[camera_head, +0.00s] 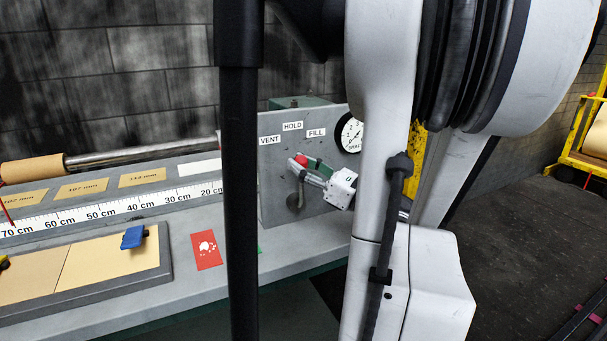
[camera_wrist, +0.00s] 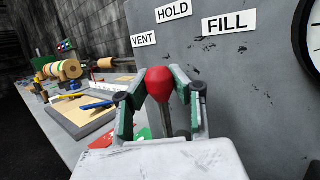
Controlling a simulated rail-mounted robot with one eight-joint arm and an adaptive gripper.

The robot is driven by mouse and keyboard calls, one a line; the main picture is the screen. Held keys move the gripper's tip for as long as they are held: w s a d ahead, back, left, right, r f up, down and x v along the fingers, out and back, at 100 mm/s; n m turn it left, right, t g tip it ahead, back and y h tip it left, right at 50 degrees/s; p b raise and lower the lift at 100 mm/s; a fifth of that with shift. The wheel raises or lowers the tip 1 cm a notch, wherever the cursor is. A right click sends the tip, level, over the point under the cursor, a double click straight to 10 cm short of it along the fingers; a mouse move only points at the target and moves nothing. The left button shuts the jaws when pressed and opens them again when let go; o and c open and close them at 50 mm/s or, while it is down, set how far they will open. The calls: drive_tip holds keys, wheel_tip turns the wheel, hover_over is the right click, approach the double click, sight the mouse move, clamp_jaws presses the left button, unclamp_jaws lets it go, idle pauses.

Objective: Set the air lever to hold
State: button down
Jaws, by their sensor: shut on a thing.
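The air lever has a red knob (camera_wrist: 159,83) on a thin dark stem, in front of the grey panel (camera_wrist: 260,80). In the wrist view my gripper (camera_wrist: 160,88) is shut on the red knob, one finger at each side. In the head view the knob (camera_head: 301,161) shows at the tip of my gripper (camera_head: 305,166). The panel bears the labels VENT (camera_wrist: 144,39), HOLD (camera_wrist: 172,12) and FILL (camera_wrist: 228,23). In the wrist view the knob appears below and between VENT and HOLD. The lever's pivot is partly hidden in the wrist view.
A round gauge (camera_head: 350,134) sits right of the labels. A bench with a centimetre scale (camera_head: 110,208), a blue item (camera_head: 133,237) and a red card (camera_head: 206,250) lies to the left. A yellow cart (camera_head: 588,140) stands at the far right.

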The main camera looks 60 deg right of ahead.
idle(0.3)
drive_tip(key=c, duration=1.4)
unclamp_jaws()
drive_tip(key=shift+s, duration=0.1)
drive_tip(key=v, duration=1.2)
